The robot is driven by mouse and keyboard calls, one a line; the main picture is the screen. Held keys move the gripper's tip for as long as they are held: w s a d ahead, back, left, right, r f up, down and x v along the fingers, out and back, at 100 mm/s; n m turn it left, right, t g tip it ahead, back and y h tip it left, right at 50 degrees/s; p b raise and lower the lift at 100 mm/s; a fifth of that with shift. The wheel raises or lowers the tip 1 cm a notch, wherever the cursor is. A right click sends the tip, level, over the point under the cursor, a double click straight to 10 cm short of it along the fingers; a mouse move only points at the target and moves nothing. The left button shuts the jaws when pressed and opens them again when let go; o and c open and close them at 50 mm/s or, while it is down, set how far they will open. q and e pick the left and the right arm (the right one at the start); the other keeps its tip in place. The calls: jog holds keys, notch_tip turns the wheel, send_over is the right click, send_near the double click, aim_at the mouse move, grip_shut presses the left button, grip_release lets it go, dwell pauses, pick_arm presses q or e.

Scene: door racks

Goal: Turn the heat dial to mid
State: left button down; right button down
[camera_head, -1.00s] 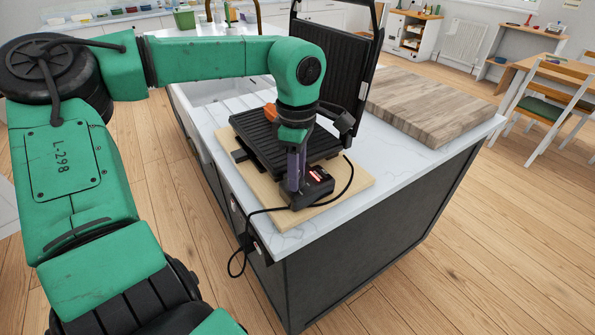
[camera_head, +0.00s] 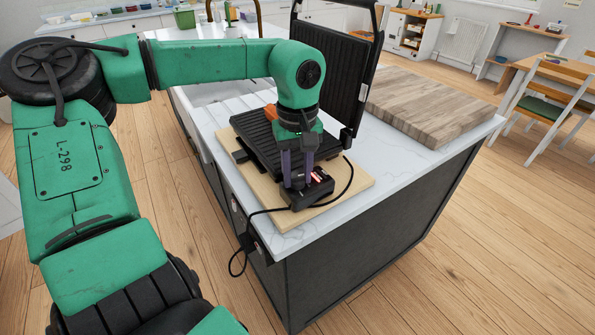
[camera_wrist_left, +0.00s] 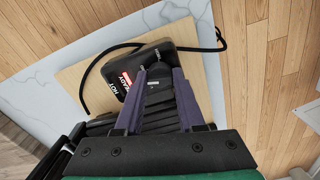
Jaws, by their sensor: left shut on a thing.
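The black grill (camera_head: 262,140) stands open on a wooden board, its ribbed lid (camera_head: 333,62) raised. Its control box (camera_head: 322,188) at the front right has a lit red display. The wrist view shows the box (camera_wrist_left: 115,92) with the red "READY" and "HOT" panel (camera_wrist_left: 124,81). My left gripper (camera_head: 297,184) points down at the box, its two purple fingers side by side. In the wrist view the left gripper (camera_wrist_left: 157,72) is shut on the dark heat dial (camera_wrist_left: 157,84), which sits between the fingertips. The dial's pointer setting cannot be read. My right gripper is out of view.
The board (camera_head: 352,186) rests on the white counter (camera_head: 300,234) near its front corner. A black cord (camera_head: 347,172) loops from the box and over the edge to a socket. A wooden chopping block (camera_head: 435,105) lies at the back right. A sink is at left.

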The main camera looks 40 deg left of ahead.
aim_at(297, 175)
pick_arm(q)
jog(key=shift+w+r+m, duration=0.1)
jog(key=shift+r+m, duration=0.05)
jog(key=shift+m, duration=1.75)
jog(key=c, duration=0.5)
grip_release()
notch_tip(297, 175, up, 14)
jog(key=shift+r, duration=0.25)
